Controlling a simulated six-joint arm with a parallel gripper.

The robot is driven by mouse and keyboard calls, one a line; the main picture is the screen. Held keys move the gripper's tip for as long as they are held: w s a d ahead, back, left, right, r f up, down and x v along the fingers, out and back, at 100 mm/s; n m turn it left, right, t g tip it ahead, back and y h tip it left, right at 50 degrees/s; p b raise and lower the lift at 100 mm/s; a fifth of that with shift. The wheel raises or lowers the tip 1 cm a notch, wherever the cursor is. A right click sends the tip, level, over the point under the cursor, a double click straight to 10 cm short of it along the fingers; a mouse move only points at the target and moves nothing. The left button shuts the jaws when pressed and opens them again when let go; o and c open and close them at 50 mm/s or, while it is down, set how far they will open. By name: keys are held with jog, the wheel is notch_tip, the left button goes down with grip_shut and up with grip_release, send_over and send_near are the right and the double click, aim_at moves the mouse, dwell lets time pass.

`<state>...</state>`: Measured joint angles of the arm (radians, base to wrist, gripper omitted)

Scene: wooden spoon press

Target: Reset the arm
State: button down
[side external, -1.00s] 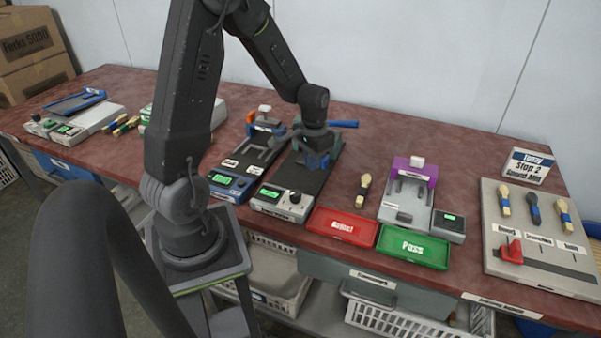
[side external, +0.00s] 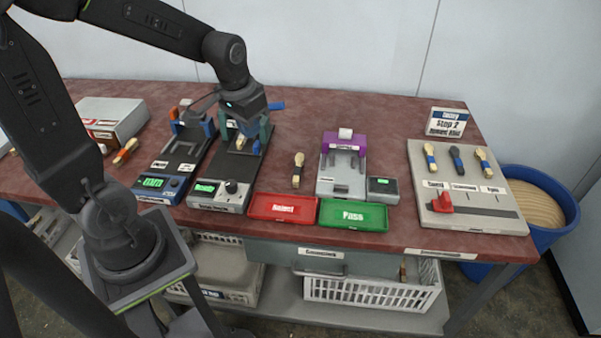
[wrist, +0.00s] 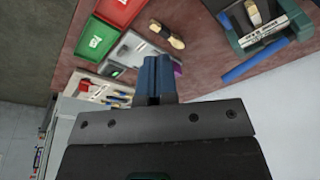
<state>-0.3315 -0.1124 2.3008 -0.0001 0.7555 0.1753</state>
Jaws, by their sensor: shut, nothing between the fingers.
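My gripper (wrist: 156,78) shows in the wrist view with its blue fingers together and nothing between them. In the side external view my wrist is above and in front of the teal press (side external: 266,132), and the fingertips are hard to make out there. The press has a blue handle (side external: 276,106) and a small wooden spoon piece (side external: 241,143) in it. In the wrist view the press (wrist: 268,34) lies to the right of my fingers, apart from them, with its blue handle (wrist: 255,62) pointing down left.
A second press (side external: 180,145) stands left of the teal one. A red tray (side external: 283,207), a green tray (side external: 353,214), a loose spoon (side external: 298,170) and a purple-topped fixture (side external: 344,165) lie to the right. Farther right is a grey board (side external: 470,205) with several spoons. The back middle table is clear.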

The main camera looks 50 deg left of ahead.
jog(key=s+d+r+m+t, duration=0.1)
jog(key=s+d+r+t, duration=0.2)
jog(key=s+d+r, duration=0.5)
jog(key=shift+s+d+m+t+h, duration=0.3)
jog(key=shift+s+d+m+h, duration=0.1)
jog(key=shift+s+d, duration=0.65)
jog(key=shift+w+r, duration=0.1)
jog(key=shift+w, duration=0.05)
dwell(1.7)
